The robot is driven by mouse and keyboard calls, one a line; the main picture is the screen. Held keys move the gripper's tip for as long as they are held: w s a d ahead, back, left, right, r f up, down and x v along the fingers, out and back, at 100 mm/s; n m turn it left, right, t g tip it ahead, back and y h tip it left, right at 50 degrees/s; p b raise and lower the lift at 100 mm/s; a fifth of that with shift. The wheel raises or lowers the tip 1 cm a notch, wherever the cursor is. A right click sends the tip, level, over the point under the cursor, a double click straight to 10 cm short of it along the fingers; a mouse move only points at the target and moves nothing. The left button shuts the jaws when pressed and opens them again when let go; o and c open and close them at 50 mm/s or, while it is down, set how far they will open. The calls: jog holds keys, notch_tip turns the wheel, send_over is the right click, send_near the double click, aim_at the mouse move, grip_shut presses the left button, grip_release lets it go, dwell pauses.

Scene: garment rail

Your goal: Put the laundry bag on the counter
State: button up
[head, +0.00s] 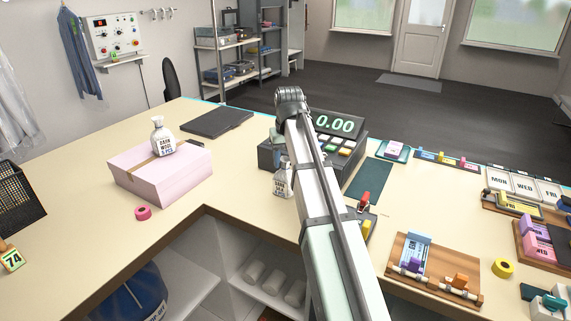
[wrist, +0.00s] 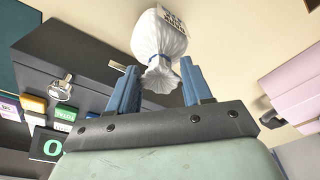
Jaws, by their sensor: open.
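A small white laundry bag (head: 283,181) with a printed label stands on the cream counter (head: 232,170), beside the cash register. It also shows in the wrist view (wrist: 160,40), with a blue tie around its gathered neck. My gripper (wrist: 158,68) is open, its two blue fingers either side of the bag's neck; I cannot tell whether they touch it. In the head view my arm hides most of the gripper. A second labelled white bag (head: 163,138) stands upright on the pink box (head: 160,172) at the left.
The cash register (head: 335,130) stands close to the bag by the counter. A dark flat pad (head: 217,122) lies behind the pink box and a pink tape roll (head: 143,213) in front. Ticket racks (head: 437,270) crowd the right counter.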

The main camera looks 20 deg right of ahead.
aim_at(287, 177)
notch_tip(287, 177, up, 10)
jog(key=s, duration=0.1)
jog(key=shift+s, duration=0.25)
